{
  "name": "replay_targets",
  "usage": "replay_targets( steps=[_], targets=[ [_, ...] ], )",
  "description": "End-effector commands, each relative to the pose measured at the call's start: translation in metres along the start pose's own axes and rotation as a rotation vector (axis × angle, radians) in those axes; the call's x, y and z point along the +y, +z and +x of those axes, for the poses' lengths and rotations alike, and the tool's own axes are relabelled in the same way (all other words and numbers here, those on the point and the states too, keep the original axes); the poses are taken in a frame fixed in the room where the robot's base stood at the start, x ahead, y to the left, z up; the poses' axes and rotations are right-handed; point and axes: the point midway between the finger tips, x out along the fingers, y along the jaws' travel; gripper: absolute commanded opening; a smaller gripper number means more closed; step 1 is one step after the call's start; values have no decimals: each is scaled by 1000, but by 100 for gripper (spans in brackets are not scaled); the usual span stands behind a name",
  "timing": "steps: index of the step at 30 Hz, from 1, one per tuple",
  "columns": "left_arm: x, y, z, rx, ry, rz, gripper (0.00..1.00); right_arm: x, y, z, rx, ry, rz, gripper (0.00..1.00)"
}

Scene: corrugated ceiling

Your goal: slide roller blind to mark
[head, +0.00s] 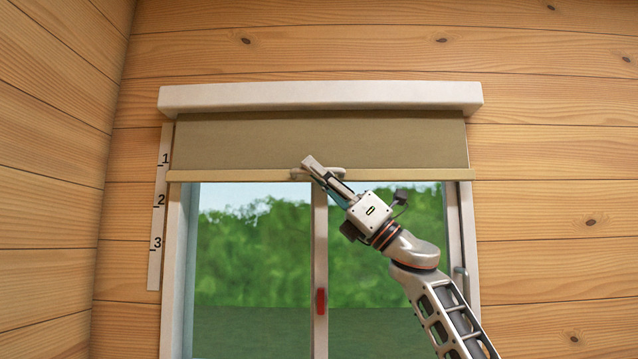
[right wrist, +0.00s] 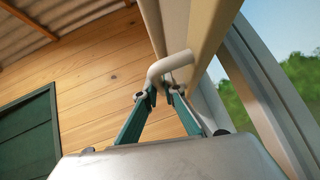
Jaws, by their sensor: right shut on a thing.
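The olive-brown roller blind (head: 320,138) hangs from a white headbox over the window. Its pale bottom bar (head: 230,175) is a little below the 1 on the marked strip (head: 157,215), which carries 1, 2 and 3. My right gripper (head: 310,168) is at the handle (head: 335,171) in the middle of the bar. In the right wrist view its fingers are shut on the curved white handle (right wrist: 165,66). The fingers hide part of the handle in the head view. My left gripper is not in view.
The white headbox (head: 320,96) is just above the blind. The window below has a centre post (head: 320,250) with a red catch (head: 321,301) and a grey handle (head: 461,283) at its right. Plank walls stand around it.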

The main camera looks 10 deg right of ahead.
Motion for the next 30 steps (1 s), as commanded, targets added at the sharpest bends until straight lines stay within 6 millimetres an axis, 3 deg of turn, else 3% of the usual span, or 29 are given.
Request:
replay_targets(
  steps=[1,4,20,23,30],
  targets=[
    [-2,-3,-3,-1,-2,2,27,9,16,11,-7,4,-8,0],
    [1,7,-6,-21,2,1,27,10,23,19,-7,3,-7,0],
    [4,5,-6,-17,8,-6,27,7,26,24,-4,0,-2,0],
    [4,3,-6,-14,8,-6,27,7,26,24,-3,0,-2,26],
    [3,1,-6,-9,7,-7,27,7,25,24,-2,0,-1,26]
  ],
)
